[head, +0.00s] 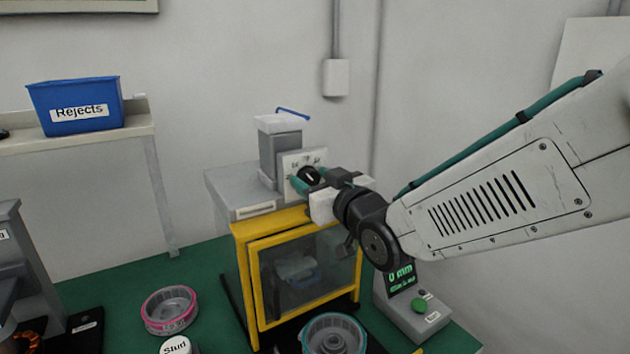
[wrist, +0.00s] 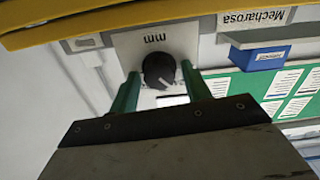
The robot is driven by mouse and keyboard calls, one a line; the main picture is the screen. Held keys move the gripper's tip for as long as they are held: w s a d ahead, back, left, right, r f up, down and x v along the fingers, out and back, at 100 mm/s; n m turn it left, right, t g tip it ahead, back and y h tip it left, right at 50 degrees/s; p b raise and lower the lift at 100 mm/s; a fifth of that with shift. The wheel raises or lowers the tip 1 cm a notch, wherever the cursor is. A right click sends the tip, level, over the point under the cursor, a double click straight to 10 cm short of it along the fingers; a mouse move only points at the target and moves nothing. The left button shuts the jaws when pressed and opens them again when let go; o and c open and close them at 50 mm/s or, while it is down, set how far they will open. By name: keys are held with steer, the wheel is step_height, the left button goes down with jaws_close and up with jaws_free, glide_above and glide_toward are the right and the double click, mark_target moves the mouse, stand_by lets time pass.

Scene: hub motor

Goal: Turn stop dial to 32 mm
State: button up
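The stop dial (head: 308,176) is a round black knob with a light pointer line, set on a pale plate (head: 290,161) marked "mm" on the grey machine above the yellow-framed guard. In the wrist view the dial (wrist: 159,71) sits between the two green fingertips of my gripper (wrist: 157,88). The fingers stand on both sides of it; whether both touch it I cannot tell. My gripper (head: 308,183) also reaches the dial in the head view and hides part of the plate. The plate's numbers are too small to read. A display (head: 401,275) at the lower right reads "0 mm".
The yellow-framed guard (head: 305,275) with a clear window is below my gripper. A pink-rimmed round part (head: 170,309) and a teal-rimmed one (head: 334,335) are on the green bench. A blue Rejects bin (head: 76,105) is on a left shelf.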

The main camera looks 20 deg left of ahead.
steer(key=c, duration=0.7)
steer(key=shift+o, duration=0.2)
steer(key=shift+m, duration=0.3)
steer(key=m, duration=0.7)
steer(key=shift+w, duration=0.1)
steer(key=m, duration=0.4)
steer(key=shift+d+f+m, duration=0.1)
steer(key=shift+m, duration=2)
